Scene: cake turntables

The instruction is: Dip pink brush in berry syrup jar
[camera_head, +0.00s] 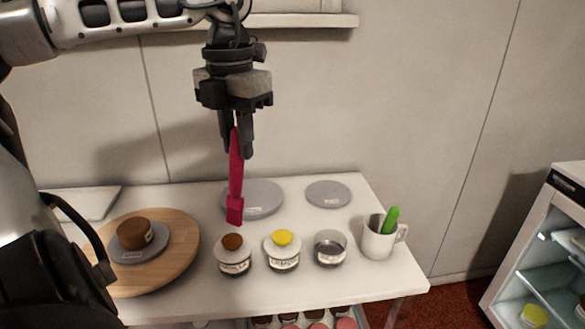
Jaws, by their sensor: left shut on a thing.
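My left gripper (237,146) is shut on the upper end of the pink brush (236,181) and holds it nearly upright above the table. The brush head (235,210) points down, just above the leftmost jar in the picture, and appears clear of it. Three small labelled jars stand in a row: one with a brown top (233,256), one with a yellow top (283,254), and a clear jar with dark contents (330,250) at the right. The labels are too small to tell which is berry syrup. My right gripper is not in view.
A white mug (378,243) with a green-handled tool (391,219) stands right of the jars. Grey discs (328,194) lie behind. A wooden turntable (185,229) with a small brown cake (135,233) on a grey plate is at the left. A glass-fronted cabinet (545,260) stands at the far right.

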